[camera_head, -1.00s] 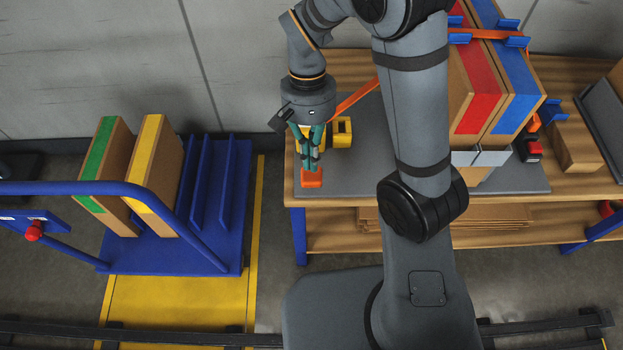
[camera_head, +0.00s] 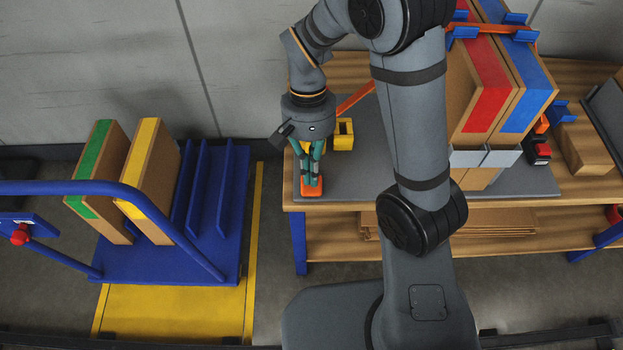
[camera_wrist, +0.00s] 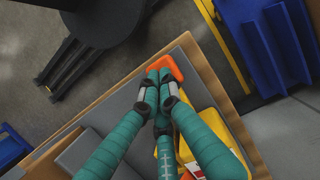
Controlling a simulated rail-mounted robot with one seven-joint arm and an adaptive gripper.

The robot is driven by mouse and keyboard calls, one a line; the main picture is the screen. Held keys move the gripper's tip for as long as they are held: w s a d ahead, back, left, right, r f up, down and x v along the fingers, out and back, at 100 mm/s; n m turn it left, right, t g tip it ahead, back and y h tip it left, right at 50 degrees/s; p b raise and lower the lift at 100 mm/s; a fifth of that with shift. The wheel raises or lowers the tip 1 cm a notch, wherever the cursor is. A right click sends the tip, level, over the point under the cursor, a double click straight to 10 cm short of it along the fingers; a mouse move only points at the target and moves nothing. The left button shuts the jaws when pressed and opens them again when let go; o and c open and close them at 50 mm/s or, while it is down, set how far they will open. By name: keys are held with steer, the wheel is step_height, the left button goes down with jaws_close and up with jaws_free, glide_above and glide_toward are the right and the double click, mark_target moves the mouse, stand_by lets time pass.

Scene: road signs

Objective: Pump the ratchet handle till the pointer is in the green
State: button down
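The ratchet (camera_head: 343,134) has a yellow body at the left end of the bench and is partly behind my gripper; it also shows in the wrist view (camera_wrist: 199,103). Its orange handle end (camera_head: 312,190) is near the bench's front left corner, and shows in the wrist view (camera_wrist: 168,64). My gripper (camera_head: 311,182) points down with its teal fingers drawn together, tips at the handle end and seemingly touching its top. I see nothing clearly between the tips. I cannot make out the pointer or any green zone.
An orange strap (camera_head: 356,98) runs from the ratchet towards boxes with red (camera_head: 490,97) and blue (camera_head: 528,98) bands. A blue cart (camera_head: 170,265) with green- and yellow-banded boxes stands left, across a floor gap. My arm hides the bench's middle.

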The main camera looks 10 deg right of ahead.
steer(key=shift+w+r+p, duration=0.15)
steer(key=shift+r+p, duration=0.15)
steer(key=shift+r, duration=0.05)
steer(key=shift+w+r+p, duration=0.2)
steer(key=shift+w+p, duration=0.25)
steer(key=shift+w, duration=0.1)
steer(key=shift+w+r+p, duration=0.2)
steer(key=shift+w+p, duration=0.2)
steer(key=shift+w, duration=0.1)
steer(key=shift+w+f, duration=0.1)
steer(key=shift+w, duration=0.25)
steer(key=v, duration=1.2)
steer(key=c, duration=2.5)
jaws_free()
steer(key=shift+s, duration=0.1)
steer(key=shift+c, duration=0.2)
